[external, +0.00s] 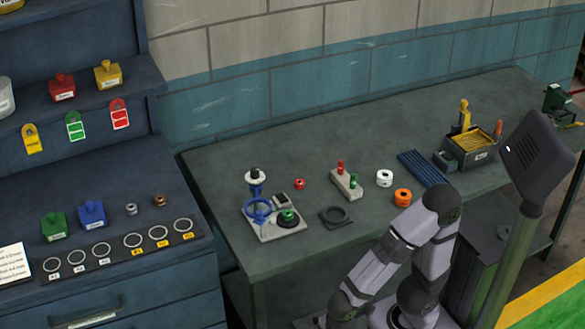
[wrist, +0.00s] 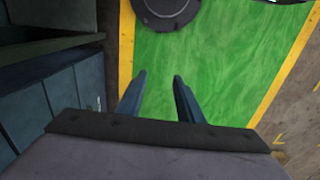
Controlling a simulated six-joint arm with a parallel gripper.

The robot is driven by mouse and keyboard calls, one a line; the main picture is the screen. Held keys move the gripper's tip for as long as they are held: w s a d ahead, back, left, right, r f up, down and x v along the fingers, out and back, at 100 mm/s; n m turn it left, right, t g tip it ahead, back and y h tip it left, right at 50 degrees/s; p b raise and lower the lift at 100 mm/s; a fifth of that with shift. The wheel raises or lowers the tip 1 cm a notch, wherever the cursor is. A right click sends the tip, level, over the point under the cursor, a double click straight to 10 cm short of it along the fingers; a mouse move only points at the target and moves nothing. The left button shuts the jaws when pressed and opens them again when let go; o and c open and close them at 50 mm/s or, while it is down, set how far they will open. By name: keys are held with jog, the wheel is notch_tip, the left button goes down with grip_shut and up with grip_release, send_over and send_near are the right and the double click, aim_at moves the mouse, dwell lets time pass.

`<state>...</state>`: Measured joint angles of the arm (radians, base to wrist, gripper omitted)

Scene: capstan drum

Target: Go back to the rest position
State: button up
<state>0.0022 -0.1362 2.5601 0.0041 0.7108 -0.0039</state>
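My gripper (wrist: 159,78) is open in the wrist view, its two dark blue fingers apart with nothing between them. It points down over a green floor area (wrist: 215,60) with yellow edges. In the external view my arm is folded at the lower right, in front of the grey workbench (external: 300,245). The gripper itself cannot be made out there. It is clear of the things on the bench. A grey plate (external: 292,234) on the bench bears a blue ringed part (external: 257,211), a black-and-white knobbed post (external: 255,176) and a green-topped piece (external: 287,217).
A blue cabinet (external: 190,290) is left. A dark panel (external: 540,155) on a post rises right.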

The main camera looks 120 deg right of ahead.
jog(key=shift+s, duration=0.1)
notch_tip(320, 180, up, 10)
jog(key=p, duration=1)
notch_tip(320, 180, down, 22)
jog(key=b, duration=2.2)
jog(key=shift+f, duration=0.25)
